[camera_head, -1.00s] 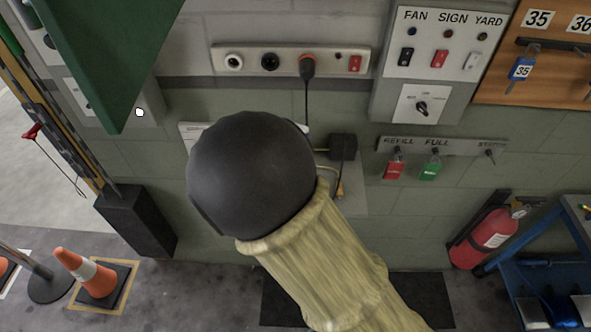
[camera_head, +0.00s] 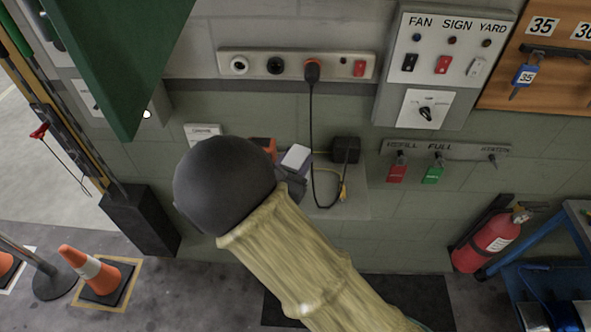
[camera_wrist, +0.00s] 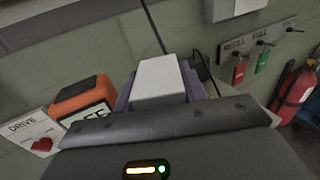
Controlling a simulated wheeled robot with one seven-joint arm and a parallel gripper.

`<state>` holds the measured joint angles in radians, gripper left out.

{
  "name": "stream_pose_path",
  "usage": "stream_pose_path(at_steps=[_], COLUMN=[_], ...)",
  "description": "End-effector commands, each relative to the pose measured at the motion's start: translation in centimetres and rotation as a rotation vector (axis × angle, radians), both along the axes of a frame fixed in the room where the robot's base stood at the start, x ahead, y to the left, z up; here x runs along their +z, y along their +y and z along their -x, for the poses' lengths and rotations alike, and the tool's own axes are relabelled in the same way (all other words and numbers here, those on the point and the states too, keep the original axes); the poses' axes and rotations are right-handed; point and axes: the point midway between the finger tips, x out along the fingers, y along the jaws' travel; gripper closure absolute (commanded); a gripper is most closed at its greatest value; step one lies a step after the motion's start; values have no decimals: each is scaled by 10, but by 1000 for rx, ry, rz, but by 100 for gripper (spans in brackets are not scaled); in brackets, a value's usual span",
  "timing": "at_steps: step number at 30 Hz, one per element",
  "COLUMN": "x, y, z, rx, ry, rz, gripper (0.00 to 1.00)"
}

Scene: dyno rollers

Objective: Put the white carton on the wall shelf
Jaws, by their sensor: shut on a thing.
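The white carton (camera_head: 296,157) shows just past my dark wrist in the head view. In the wrist view the white carton (camera_wrist: 160,78) sits between the two purplish-grey fingers of my gripper (camera_wrist: 160,90), which is shut on it. In the head view my gripper (camera_head: 290,178) is mostly hidden behind my wrist. The pale wall shelf (camera_head: 352,205) lies behind and below the carton, partly covered by my arm. I cannot tell whether the carton touches the shelf.
An orange device (camera_head: 263,146) stands left of the carton, close to my gripper; its display shows in the wrist view (camera_wrist: 85,100). A black adapter (camera_head: 345,149) with a yellow-ended cable is to the right. A black cord hangs from the socket strip (camera_head: 297,66).

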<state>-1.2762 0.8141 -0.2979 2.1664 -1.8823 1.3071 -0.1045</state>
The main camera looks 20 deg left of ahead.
Motion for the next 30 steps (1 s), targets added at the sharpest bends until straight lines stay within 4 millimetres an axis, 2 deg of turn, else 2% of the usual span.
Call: stream_pose_path(at_steps=[8,18,29,30], x=[-4,-40,-44,-44], y=[1,0,0,0], z=[0,0,0,0], rx=[1,1,1,1], ry=[0,-1,-1,0], rz=[1,1,-1,-1], gripper=[82,82,82,55])
